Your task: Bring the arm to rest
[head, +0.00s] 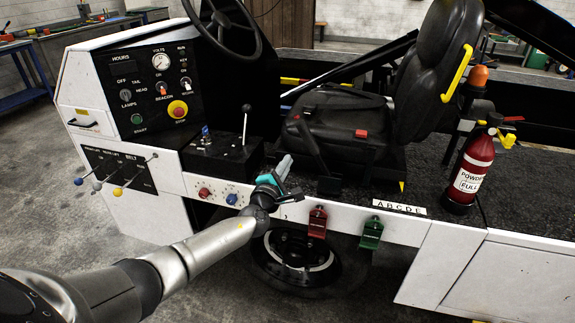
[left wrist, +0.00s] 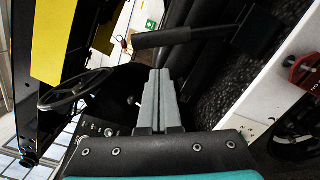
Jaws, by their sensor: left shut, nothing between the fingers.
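My left arm comes in from the left in the head view and reaches out to the side of the belt loader (head: 345,218). My left gripper (head: 285,164) is in front of the loader's white side panel, near the seat base. Its grey fingers are together and empty, and they also show side by side in the left wrist view (left wrist: 158,82). I cannot tell whether the fingertips touch anything. My right gripper is not in view.
Near the gripper are a black lever (head: 245,122), red and blue knobs (head: 204,193), a red pedal-like part (head: 317,222) and a green one (head: 372,233). The steering wheel (head: 258,40) is above left. A red extinguisher (head: 472,170) stands right. Floor at lower left is clear.

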